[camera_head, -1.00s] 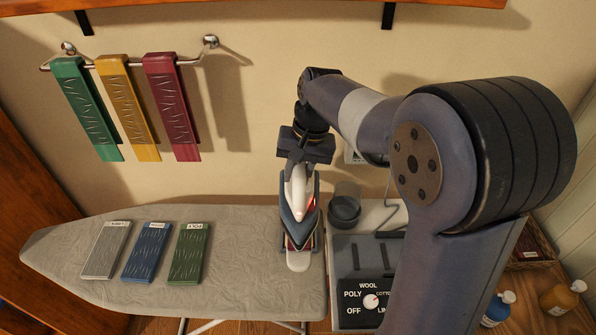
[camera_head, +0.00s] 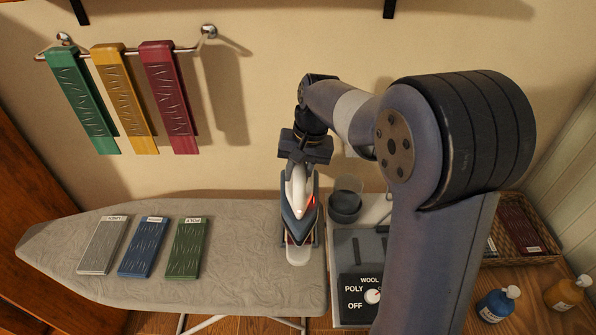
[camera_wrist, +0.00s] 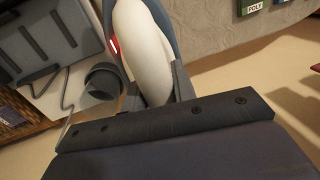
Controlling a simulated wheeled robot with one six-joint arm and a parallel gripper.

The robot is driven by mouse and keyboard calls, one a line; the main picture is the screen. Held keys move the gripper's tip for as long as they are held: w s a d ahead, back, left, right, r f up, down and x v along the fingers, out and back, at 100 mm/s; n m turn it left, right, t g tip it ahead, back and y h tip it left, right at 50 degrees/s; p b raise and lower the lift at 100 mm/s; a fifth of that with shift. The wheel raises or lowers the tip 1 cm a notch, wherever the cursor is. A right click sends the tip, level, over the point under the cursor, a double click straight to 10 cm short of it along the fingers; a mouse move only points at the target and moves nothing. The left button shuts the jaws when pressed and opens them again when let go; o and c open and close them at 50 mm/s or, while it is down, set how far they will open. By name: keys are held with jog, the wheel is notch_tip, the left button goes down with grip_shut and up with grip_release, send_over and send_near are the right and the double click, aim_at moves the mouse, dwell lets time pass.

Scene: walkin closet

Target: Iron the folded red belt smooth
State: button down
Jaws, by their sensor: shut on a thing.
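My gripper (camera_head: 303,158) is shut on the handle of a white and dark blue iron (camera_head: 298,200), above the right end of the grey ironing board (camera_head: 70,255). The iron also shows in the wrist view (camera_wrist: 143,45), with a red light on its side. I cannot tell if its sole touches anything. A pale piece (camera_head: 299,254) shows under its lower end. A dark red folded belt (camera_head: 520,228) with a white label lies in the wicker basket at the right. Another red belt (camera_head: 168,92), creased, hangs from the wall rail.
Labelled grey (camera_head: 103,247), blue (camera_head: 143,249) and green (camera_head: 186,250) folded belts lie on the board. Green and yellow belts hang on the rail. A control panel (camera_head: 357,290) and dark cup (camera_head: 345,203) stand right of the board. Blue (camera_head: 496,304) and amber (camera_head: 566,293) bottles stand farther right.

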jog(key=shift+f+b, duration=0.35)
jog(key=shift+f, duration=0.2)
dwell(2.3)
notch_tip(320, 180, up, 6)
jog(key=p, duration=0.5)
jog(key=shift+r, duration=0.15)
dwell(0.5)
notch_tip(320, 180, down, 4)
jog(key=b, duration=0.3)
jog(key=shift+r, duration=0.15)
jog(key=shift+r, duration=0.1)
dwell(0.5)
